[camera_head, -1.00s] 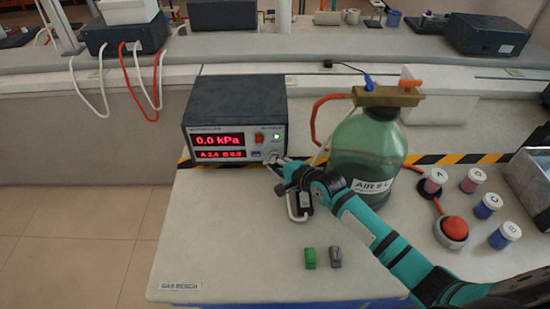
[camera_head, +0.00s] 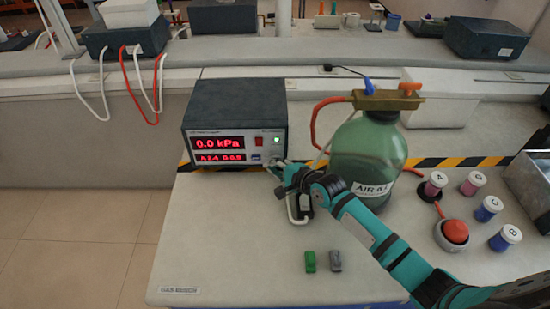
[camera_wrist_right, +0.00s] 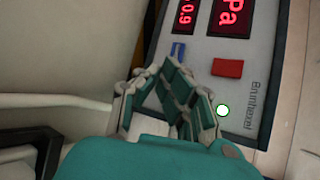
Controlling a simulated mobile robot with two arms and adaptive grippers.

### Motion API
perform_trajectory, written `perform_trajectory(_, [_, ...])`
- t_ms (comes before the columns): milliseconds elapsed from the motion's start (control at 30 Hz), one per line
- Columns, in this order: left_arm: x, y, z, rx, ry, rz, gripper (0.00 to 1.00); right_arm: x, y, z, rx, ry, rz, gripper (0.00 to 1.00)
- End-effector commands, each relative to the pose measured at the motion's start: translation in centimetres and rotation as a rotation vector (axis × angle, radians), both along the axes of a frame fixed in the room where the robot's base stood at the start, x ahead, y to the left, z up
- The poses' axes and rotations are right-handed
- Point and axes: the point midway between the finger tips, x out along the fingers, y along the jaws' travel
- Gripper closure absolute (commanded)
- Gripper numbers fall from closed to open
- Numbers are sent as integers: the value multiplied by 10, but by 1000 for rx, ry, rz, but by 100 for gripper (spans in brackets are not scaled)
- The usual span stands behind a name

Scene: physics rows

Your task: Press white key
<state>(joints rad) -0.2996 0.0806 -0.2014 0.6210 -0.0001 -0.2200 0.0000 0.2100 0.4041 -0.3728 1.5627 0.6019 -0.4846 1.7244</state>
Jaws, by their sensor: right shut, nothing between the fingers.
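The dark pressure meter (camera_head: 236,115) stands on the bench with a grey front panel. Its red displays read 0.0 kPa above a smaller line. In the right wrist view its panel shows a red key (camera_wrist_right: 227,68), a blue key (camera_wrist_right: 178,50) and a lit green lamp (camera_wrist_right: 223,110). I cannot make out a white key; the fingers cover part of the panel. My right gripper (camera_head: 279,175) is shut and empty, at the lower right of the meter's front. In the wrist view its fingers (camera_wrist_right: 180,85) lie close before the panel; contact cannot be told. My left gripper is out of view.
A green glass bottle (camera_head: 368,150) stands just right of the meter, behind my right arm. A green block (camera_head: 310,261) and a grey block (camera_head: 335,260) lie in front. The bench's front left is clear.

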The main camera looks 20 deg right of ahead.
Motion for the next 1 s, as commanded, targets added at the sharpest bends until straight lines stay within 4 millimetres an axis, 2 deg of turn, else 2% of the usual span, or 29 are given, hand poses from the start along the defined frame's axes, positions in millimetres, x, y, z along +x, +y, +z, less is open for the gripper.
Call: perform_trajectory(1000, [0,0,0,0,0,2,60,8,-2,0,0,0,0,100])
